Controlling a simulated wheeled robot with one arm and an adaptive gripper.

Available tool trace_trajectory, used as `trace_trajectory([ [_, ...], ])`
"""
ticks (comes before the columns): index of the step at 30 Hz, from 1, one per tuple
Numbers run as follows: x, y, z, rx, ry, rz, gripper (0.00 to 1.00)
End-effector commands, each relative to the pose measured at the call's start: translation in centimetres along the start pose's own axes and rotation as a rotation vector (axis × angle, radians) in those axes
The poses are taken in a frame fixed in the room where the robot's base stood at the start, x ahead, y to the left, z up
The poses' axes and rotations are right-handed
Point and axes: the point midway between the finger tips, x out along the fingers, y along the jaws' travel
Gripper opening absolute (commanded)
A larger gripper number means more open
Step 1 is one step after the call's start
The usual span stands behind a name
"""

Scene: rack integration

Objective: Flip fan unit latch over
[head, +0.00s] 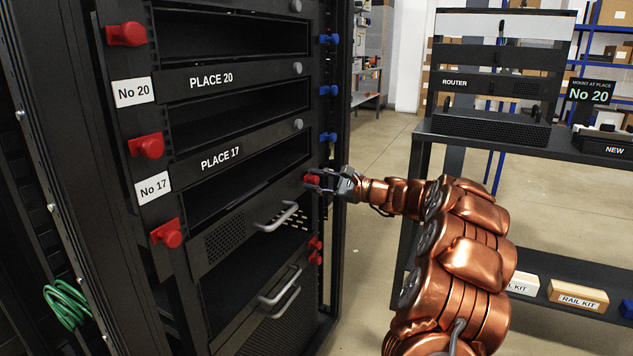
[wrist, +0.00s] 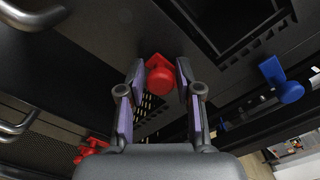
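A red latch (head: 312,180) sits on the right post of the rack, level with the upper right of a perforated unit (head: 224,238) with a silver handle, which may be the fan unit. My gripper (head: 322,182) is at this latch. In the wrist view, the red latch (wrist: 160,77) lies between the two fingertips of my gripper (wrist: 160,72), with small gaps seeming to show on each side. The fingers are apart and do not look closed on it. Another red latch (head: 167,234) is on the left post beside the same unit.
More red latches (head: 316,250) are lower on the right post, and blue latches (head: 328,138) above. Silver handles (head: 280,285) stick out below. A shelf (head: 540,140) with a router stands right; open floor (head: 385,145) lies between.

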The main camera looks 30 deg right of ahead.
Motion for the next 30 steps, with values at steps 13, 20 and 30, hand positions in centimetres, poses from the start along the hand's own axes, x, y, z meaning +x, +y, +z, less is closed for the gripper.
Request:
trace_trajectory([
  [13,0.0,0.0,0.0,0.0,0.0,0.0,0.0],
  [20,0.0,0.0,0.0,0.0,0.0,0.001,0.0],
  [30,0.1,-1.4,-0.3,-0.003,-0.006,-0.002,0.0],
])
